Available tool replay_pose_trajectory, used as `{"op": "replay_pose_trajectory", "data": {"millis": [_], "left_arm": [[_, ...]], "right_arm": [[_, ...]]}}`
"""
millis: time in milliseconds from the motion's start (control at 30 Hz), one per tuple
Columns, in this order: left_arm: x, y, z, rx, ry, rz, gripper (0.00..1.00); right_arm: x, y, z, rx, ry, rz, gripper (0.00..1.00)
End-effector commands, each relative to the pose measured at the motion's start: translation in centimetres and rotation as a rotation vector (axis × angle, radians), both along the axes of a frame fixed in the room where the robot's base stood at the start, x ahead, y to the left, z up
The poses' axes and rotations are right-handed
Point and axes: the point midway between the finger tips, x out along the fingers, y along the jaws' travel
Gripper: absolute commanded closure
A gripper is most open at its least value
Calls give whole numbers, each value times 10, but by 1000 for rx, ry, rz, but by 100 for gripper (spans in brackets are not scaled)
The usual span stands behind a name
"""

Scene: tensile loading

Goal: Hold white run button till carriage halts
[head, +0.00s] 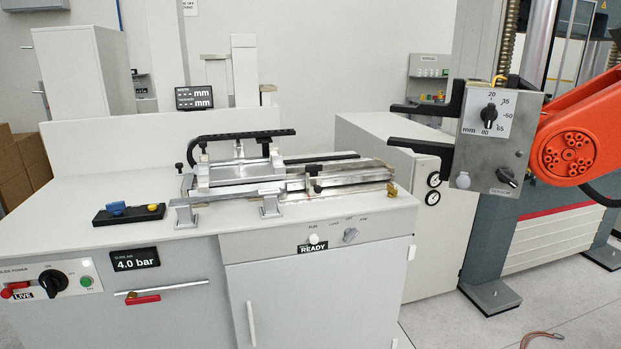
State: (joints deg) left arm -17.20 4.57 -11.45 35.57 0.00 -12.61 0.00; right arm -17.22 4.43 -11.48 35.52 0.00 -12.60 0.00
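The white run button (313,239) is on the bench's front panel, just above a dark label reading READY (312,248). Nothing touches it. The carriage assembly, with a black cable chain (240,134) over it, sits on metal rails (345,178) on the bench top; I cannot tell whether it moves. My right gripper (391,125) is at the right, above and to the right of the button. Its two black fingers are spread wide and empty, pointing left. A grey dial box overlaps its base in the picture. My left gripper is not in view.
The grey dial box (476,171) marked 20 to 80 mm is at right. A mode knob (350,234) is right of the button. A black tray (129,217) lies on the bench top's left. A dark display (194,98) reads mm. Floor at lower right is mostly clear.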

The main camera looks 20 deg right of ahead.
Motion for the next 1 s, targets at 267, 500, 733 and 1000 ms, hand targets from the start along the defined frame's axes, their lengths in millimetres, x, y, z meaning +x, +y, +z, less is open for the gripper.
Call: {"op": "replay_pose_trajectory", "data": {"millis": [267,500,733,1000], "left_arm": [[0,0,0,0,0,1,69],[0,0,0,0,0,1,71],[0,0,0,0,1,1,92],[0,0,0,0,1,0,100]], "right_arm": [[0,0,0,0,0,1,100],[0,0,0,0,0,1,100],[0,-1,0,-1,0,1,100],[1,-3,0,-3,-1,1,100]]}}
